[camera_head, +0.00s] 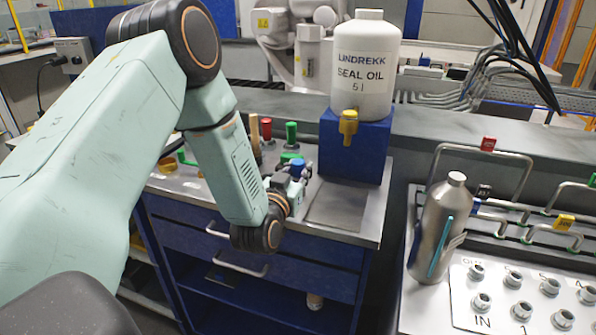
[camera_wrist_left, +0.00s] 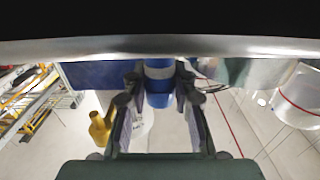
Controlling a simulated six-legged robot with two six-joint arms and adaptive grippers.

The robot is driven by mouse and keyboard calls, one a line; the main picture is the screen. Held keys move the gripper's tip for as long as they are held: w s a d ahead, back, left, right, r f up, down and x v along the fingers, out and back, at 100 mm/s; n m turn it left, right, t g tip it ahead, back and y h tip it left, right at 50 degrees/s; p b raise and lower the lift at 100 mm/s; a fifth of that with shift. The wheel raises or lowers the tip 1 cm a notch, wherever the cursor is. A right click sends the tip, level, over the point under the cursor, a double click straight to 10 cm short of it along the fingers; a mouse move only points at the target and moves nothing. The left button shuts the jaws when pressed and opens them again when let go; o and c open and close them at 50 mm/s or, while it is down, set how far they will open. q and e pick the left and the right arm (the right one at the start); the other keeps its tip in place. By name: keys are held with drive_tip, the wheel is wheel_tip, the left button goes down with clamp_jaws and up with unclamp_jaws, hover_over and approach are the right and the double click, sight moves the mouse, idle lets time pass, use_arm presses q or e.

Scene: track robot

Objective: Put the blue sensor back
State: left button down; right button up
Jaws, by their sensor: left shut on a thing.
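My left gripper (camera_head: 294,182) is shut on the blue sensor (camera_head: 298,166), low over the grey top of the blue cart (camera_head: 335,228). In the left wrist view the blue sensor (camera_wrist_left: 158,88), a blue cylinder with a pale band, sits between the two fingers of my left gripper (camera_wrist_left: 158,82). Its far end is partly cut off by a grey edge and a dark area. In the head view only the sensor's blue top shows clearly; its lower part is hidden by the gripper. My right gripper is not in view.
A red-handled part (camera_head: 266,128) and a green-handled part (camera_head: 291,134) stand just behind the gripper. A white seal oil bottle (camera_head: 364,65) with a yellow tap (camera_head: 348,126) rests on a blue block (camera_head: 372,150). A steel flask (camera_head: 437,225) stands beside a port panel (camera_head: 525,295).

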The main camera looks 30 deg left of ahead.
use_arm(q)
drive_tip(key=shift+d+f, duration=0.15)
drive_tip(key=c, duration=1.1)
unclamp_jaws()
